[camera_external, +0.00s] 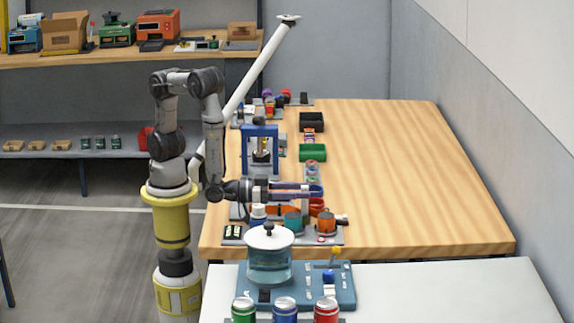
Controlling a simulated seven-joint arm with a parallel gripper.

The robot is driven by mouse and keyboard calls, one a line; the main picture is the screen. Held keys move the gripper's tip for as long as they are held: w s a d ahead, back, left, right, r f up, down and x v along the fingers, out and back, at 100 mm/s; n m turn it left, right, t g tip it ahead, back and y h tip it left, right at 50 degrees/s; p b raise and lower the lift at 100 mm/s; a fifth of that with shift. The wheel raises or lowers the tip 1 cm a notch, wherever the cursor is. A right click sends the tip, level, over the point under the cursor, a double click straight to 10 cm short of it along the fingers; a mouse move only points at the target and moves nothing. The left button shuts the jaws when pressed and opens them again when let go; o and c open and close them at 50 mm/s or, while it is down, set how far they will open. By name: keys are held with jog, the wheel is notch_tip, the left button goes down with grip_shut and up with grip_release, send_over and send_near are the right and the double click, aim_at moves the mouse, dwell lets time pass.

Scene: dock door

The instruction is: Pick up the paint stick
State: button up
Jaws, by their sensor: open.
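My gripper (318,190) reaches out to the right over the near left part of the wooden table (400,180). Its two long dark bluish fingers point right, and no object shows between them. I cannot pick out the paint stick for certain; it may be among the small items around or behind the gripper. Below the gripper stand a teal mug (293,222) and an orange mug (326,222). An orange piece (282,210) and a red rounded piece (317,205) show just under the fingers, partly hidden.
A blue frame press (260,150) stands behind the gripper. A green bin (312,152) and a black bin (311,122) lie farther back. The wooden table's right side is clear.

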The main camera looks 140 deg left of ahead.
jog(key=shift+x, duration=2.35)
grip_shut()
